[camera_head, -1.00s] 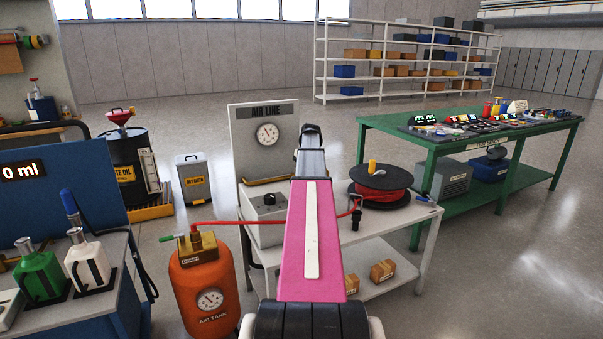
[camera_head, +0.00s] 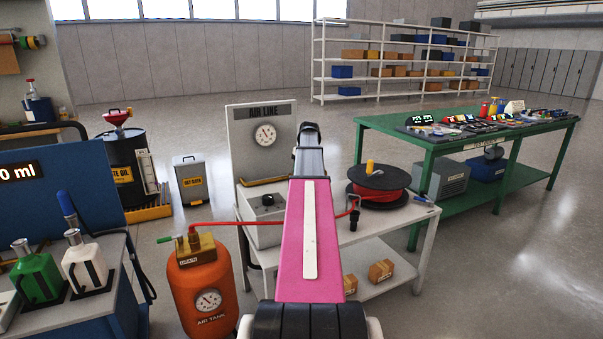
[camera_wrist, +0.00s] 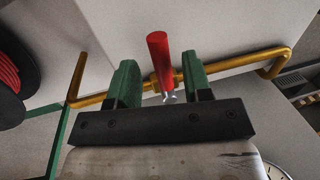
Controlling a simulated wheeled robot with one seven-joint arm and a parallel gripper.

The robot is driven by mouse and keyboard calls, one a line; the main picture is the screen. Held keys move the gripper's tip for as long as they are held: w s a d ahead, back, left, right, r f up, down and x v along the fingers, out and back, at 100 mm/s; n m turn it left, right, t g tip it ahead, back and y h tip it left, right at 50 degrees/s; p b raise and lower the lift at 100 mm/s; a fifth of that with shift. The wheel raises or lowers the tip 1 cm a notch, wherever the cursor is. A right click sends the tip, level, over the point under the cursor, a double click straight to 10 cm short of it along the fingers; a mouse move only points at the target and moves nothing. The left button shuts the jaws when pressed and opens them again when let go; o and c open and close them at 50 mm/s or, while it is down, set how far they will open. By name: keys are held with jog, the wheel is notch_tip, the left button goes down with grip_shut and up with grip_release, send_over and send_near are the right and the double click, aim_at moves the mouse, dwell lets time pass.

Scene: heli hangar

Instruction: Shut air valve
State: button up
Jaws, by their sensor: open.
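A red lever handle (camera_wrist: 159,50) is mounted on a brass-yellow pipe (camera_wrist: 232,66) in the wrist view. My gripper (camera_wrist: 160,75) is open, with one green finger on each side of the lever and a visible gap on both sides. In the head view, the grey AIR LINE panel (camera_head: 243,149) with its round gauge (camera_head: 265,135) stands at the back of a white bench. A bit of the pipe (camera_head: 265,181) shows below the gauge. My pink arm hides the lever and most of my gripper there.
An orange air tank (camera_head: 193,279) stands left of the white bench (camera_head: 375,230), linked by a red hose (camera_head: 275,222). A hose reel (camera_head: 379,187) and a grey box (camera_head: 262,231) sit on the bench. A green table (camera_head: 440,143) is at right.

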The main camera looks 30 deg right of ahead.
notch_tip(320, 180, up, 10)
jog(key=d, duration=0.2)
jog(key=shift+f, duration=0.2)
jog(key=shift+s, duration=0.2)
